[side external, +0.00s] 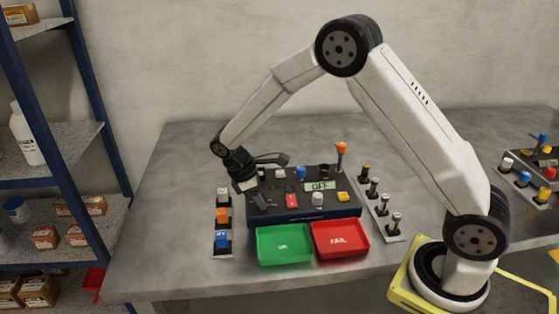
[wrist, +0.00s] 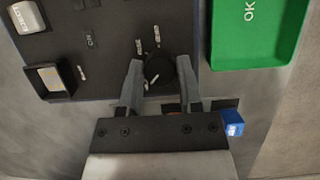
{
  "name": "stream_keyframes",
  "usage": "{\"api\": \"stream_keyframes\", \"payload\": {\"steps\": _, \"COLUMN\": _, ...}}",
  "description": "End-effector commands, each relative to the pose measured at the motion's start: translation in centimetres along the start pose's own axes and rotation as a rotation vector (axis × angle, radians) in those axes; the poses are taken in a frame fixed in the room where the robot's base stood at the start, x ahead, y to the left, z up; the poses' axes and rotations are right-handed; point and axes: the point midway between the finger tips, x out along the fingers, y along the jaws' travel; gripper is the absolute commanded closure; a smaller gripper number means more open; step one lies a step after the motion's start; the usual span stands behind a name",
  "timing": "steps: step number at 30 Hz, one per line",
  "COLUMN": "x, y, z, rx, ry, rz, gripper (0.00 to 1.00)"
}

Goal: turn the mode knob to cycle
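The black mode knob (wrist: 158,71) shows in the wrist view, near the edge of the dark console (wrist: 115,68). A short white mark shows on it toward its lower left, and small white labels lie above it, too small to read. My gripper (wrist: 160,68) has one finger on each side of the knob. The fingers look open, with narrow gaps to it; contact is hard to judge. In the side view my gripper (side external: 252,196) is low over the console's left end (side external: 312,212) and hides the knob. The console's display (side external: 319,186) seems to read OFF.
A green tray (side external: 285,245) and a red FAIL tray (side external: 341,239) lie before the console. A strip with white, orange and blue blocks (side external: 222,240) stands left of it. Several posts on a plate (side external: 384,212) and an orange-topped lever (side external: 341,150) stand to the right.

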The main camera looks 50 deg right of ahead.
Motion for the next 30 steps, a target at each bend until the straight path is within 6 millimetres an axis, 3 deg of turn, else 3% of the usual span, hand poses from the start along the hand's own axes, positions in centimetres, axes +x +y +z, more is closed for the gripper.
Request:
{"api": "stream_keyframes", "payload": {"steps": 1, "x": -0.01, "y": 0.01, "z": 0.00, "rx": 0.000, "ry": 0.000, "rz": 0.001, "gripper": 0.80}}
{"api": "stream_keyframes", "payload": {"steps": 3, "x": -0.02, "y": 0.02, "z": 0.00, "rx": 0.000, "ry": 0.000, "rz": 0.001, "gripper": 1.00}}
{"api": "stream_keyframes", "payload": {"steps": 17, "x": -0.02, "y": 0.03, "z": -0.01, "rx": 0.061, "ry": 0.000, "rz": -0.026, "gripper": 1.00}}
{"api": "stream_keyframes", "payload": {"steps": 30, "x": -0.03, "y": 0.20, "z": 0.00, "rx": 0.344, "ry": 0.000, "rz": -0.143, "gripper": 1.00}}
